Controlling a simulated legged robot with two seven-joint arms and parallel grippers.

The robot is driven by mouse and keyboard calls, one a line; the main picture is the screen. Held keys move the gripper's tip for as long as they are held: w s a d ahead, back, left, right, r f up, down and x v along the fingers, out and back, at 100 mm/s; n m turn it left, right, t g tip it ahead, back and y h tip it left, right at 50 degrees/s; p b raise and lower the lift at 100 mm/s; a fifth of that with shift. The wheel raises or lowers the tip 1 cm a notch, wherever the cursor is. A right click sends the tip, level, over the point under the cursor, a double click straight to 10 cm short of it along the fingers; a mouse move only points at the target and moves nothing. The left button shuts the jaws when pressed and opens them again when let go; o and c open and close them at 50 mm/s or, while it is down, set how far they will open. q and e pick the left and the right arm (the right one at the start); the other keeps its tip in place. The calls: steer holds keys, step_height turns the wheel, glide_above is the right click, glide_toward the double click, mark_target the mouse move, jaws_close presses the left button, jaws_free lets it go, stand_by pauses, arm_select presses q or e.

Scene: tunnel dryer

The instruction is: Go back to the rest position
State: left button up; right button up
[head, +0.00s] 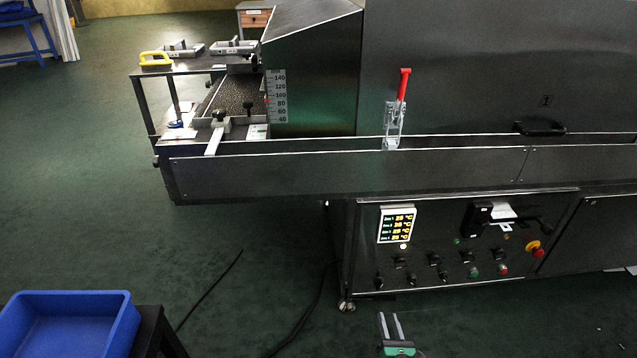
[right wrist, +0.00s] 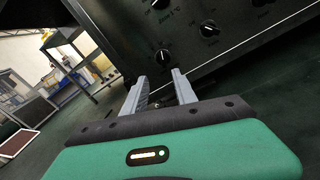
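My right gripper (head: 391,328) shows at the bottom of the head view, in front of the dryer and below its control panel. Its two fingers stand apart with nothing between them. In the right wrist view the same gripper (right wrist: 160,90) points toward the dark machine front, with its fingers apart and empty. My left gripper is not in the head view. The tunnel dryer (head: 450,90) fills the right and middle of the head view. Its control panel (head: 450,240) has a lit temperature display (head: 397,224), several knobs and a red emergency button (head: 534,248).
A blue bin (head: 65,325) sits on a dark stand (head: 155,330) at lower left. A red-handled clamp (head: 397,110) stands upright on the dryer's side. The infeed end holds a yellow-handled tool (head: 155,59) and metal trays. Cables lie on the green floor, otherwise open at left.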

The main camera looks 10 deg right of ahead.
steer(key=a+r+n+g+y+p, duration=0.1)
steer(key=a+r+n+g+y, duration=0.2)
steer(key=a+r+n+y, duration=0.55)
steer(key=a+r+n+g+y, duration=0.25)
steer(key=a+n+y, duration=0.4)
steer(key=a, duration=0.45)
steer(key=s+a+r+n+g+h+p, duration=0.1)
steer(key=s+a+r+n+g, duration=0.2)
steer(key=s+n+g, duration=0.35)
steer(key=s+a+r+n+g+h+p, duration=0.1)
steer(key=s+a+r+n+g+h, duration=0.1)
steer(key=s+a+n+g, duration=0.4)
steer(key=s+d+r+n+t+h+p, duration=0.1)
steer(key=s+d+r+n+t+h, duration=0.1)
steer(key=s+d+r+n+h, duration=0.6)
steer(key=s+d+r+n+t+h+p, duration=0.1)
steer(key=s+d+r+n, duration=0.2)
steer(key=r+n, duration=0.55)
step_height(320, 180, up, 40)
steer(key=m+p, duration=0.2)
steer(key=p, duration=3.5)
steer(key=shift+w+f, duration=0.25)
steer(key=shift+w, duration=0.1)
steer(key=shift+a, duration=0.1)
